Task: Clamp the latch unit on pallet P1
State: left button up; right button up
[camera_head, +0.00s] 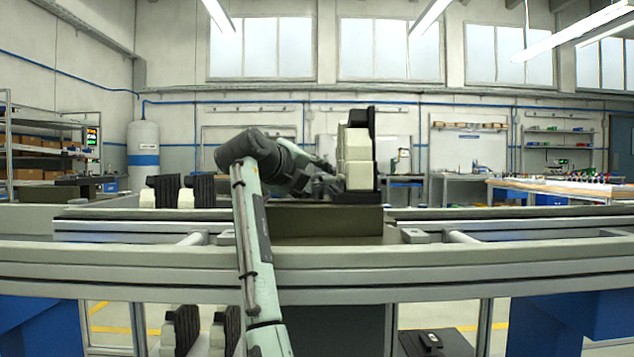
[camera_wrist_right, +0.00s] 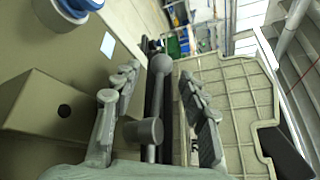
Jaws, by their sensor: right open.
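The latch unit (camera_head: 357,165), a cream stepped body with a black back plate, stands upright on the olive pallet (camera_head: 325,222) in the middle of the head view. My right gripper (camera_head: 328,184) is low at its left side. In the right wrist view, the open fingers of this gripper (camera_wrist_right: 165,100) lie either side of a grey ball knob (camera_wrist_right: 160,63) and a short grey cylinder (camera_wrist_right: 143,131). Contact cannot be told. A cream ribbed panel (camera_wrist_right: 240,105) is right of the fingers. My left gripper is not in view.
Conveyor rails (camera_head: 480,252) run across in front of the pallet. Black-and-cream parts (camera_head: 180,198) stand to the left on the line. In the right wrist view, an olive block with a dark hole (camera_wrist_right: 62,108) lies left of the fingers.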

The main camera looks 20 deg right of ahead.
jog(key=shift+w+d+f, duration=0.1)
jog(key=shift+w+d, duration=0.3)
jog(key=shift+w, duration=0.05)
jog(key=shift+c, duration=0.2)
grip_shut()
